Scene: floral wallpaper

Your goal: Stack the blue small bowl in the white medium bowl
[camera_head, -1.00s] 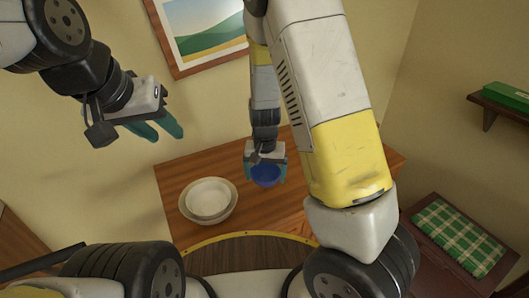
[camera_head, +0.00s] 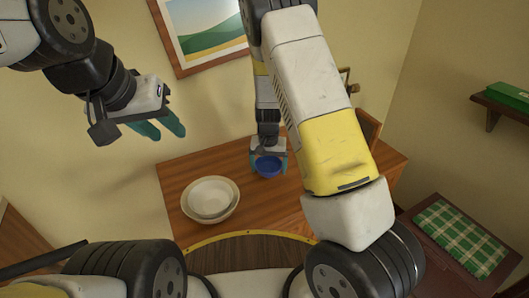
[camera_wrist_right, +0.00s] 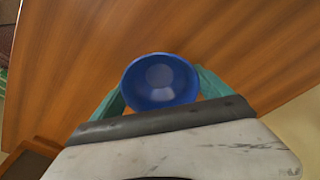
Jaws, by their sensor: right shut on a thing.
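The blue small bowl (camera_head: 268,170) is at the back of the wooden table, held between the teal fingers of my right gripper (camera_head: 268,162). The right wrist view shows the bowl (camera_wrist_right: 160,78) upright and empty, with a finger on each side. I cannot tell whether it is clear of the table top. The white medium bowl (camera_head: 210,195) sits to the left and nearer, inside a larger cream bowl (camera_head: 233,208). My left gripper (camera_head: 160,127) hangs empty in the air at upper left, its fingers apart.
The wooden table (camera_head: 265,205) has bare surface between the blue bowl and the nested bowls. A chair (camera_head: 367,130) stands behind its right end. A stool with a green checked cushion (camera_head: 460,237) is at right. A green box (camera_head: 508,95) lies on a wall shelf.

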